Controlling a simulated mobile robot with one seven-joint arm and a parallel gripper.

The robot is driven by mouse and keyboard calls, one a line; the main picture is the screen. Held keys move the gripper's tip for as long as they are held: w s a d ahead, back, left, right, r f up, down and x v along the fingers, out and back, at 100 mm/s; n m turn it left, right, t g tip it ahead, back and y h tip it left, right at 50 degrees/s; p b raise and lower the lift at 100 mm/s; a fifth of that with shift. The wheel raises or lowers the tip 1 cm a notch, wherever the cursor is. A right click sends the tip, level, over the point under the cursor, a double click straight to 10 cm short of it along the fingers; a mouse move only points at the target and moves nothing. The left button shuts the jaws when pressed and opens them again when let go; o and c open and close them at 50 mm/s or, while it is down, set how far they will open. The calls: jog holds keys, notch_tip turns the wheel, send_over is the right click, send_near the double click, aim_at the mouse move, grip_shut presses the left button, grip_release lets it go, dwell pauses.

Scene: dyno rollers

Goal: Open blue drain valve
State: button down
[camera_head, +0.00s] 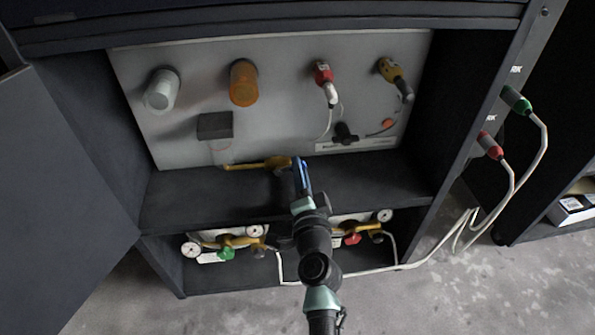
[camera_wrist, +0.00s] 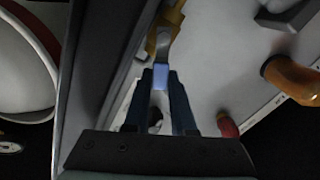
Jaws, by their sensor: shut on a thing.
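The blue drain valve handle (camera_wrist: 161,77) is a short lever with a pale metal stem and a light blue end. In the wrist view its blue end lies between the fingertips of my gripper (camera_wrist: 160,84), which is shut on it. In the head view my gripper (camera_head: 302,182) is at the blue handle, by the right end of a yellow pipe fitting (camera_head: 258,164) low on the grey panel. My gripper and arm hide most of the handle there, so its exact angle is hard to tell.
Gauges and a green knob (camera_head: 226,253) and red knob (camera_head: 352,239) sit below the shelf. Dark cabinet walls stand on both sides.

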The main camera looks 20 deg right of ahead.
jog(key=shift+f+m, duration=0.3)
jog(key=shift+m, duration=0.3)
jog(key=shift+d, duration=0.1)
jog(key=c, duration=0.7)
grip_release()
jog(key=shift+s, duration=0.1)
jog(key=shift+c, duration=0.2)
